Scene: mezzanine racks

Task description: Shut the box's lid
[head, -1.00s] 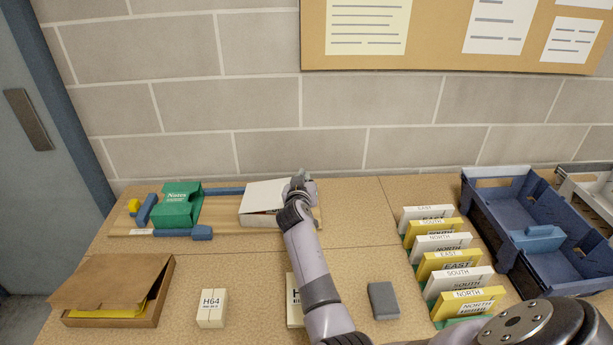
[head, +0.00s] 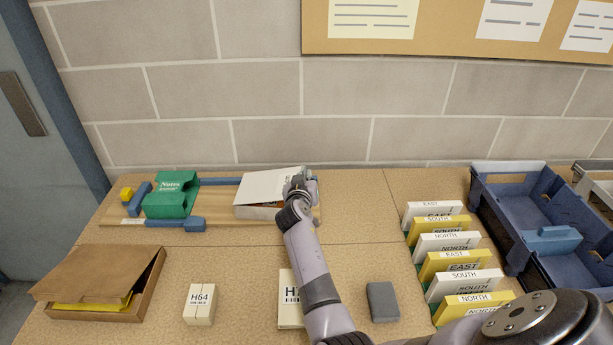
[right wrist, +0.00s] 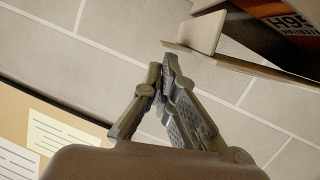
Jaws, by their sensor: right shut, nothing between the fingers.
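A white box (head: 258,213) sits on the wooden board against the wall. Its white lid (head: 268,184) is tilted up on the right side, and orange-dark contents show in the gap. My right gripper (head: 300,178) is at the box's right end, beside the raised lid edge; whether they touch is unclear. In the right wrist view its fingers (right wrist: 164,68) are shut and empty, near a pale flap (right wrist: 208,34) and an item marked H95 (right wrist: 288,22). A brown box (head: 147,297) at the front left has its lid (head: 97,272) partly raised over something yellow. My left gripper is not in view.
A green Notes box (head: 170,198) and blue blocks (head: 190,223) share the board (head: 125,217). An H64 box (head: 200,304), a grey block (head: 382,301) and labelled cards (head: 452,262) stand in front. A blue bin (head: 507,220) is at right. The middle back table is bare.

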